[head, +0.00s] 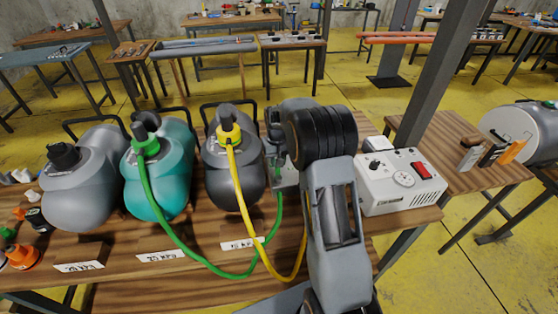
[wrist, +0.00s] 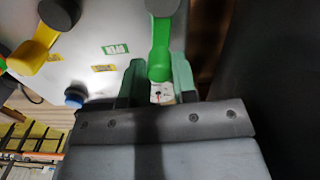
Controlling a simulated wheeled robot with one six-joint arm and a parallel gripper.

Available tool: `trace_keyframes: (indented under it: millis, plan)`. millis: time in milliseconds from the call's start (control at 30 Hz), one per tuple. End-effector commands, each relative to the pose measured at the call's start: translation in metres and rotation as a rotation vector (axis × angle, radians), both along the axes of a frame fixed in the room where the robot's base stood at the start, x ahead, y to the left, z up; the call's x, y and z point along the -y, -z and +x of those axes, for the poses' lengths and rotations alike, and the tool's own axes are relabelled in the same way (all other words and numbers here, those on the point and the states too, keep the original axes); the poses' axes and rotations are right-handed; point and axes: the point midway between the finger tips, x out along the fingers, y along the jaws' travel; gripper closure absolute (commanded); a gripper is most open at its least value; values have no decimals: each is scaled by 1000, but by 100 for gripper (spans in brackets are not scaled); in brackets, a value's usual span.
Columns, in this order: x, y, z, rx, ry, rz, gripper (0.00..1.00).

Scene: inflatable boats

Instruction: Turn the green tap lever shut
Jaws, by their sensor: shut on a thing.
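The green tap lever (wrist: 161,55) hangs down the picture from its round pivot at the top of the wrist view. My gripper (wrist: 159,75) has its two green-grey fingers on either side of the lever's lower end and is shut on it. The lever sits on a pale grey panel (wrist: 95,25). A small green label (wrist: 115,48) is left of the lever, and a white label with a red mark (wrist: 161,93) shows between the fingers. In the head view my arm hides the lever and my gripper.
A white pump box (head: 398,185) stands right.

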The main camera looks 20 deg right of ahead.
Motion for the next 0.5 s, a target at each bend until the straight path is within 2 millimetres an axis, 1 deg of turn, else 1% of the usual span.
trace_keyframes:
  millis: [500]
  plan:
    - [-2, -1, 2, 5, -34, -1, 98]
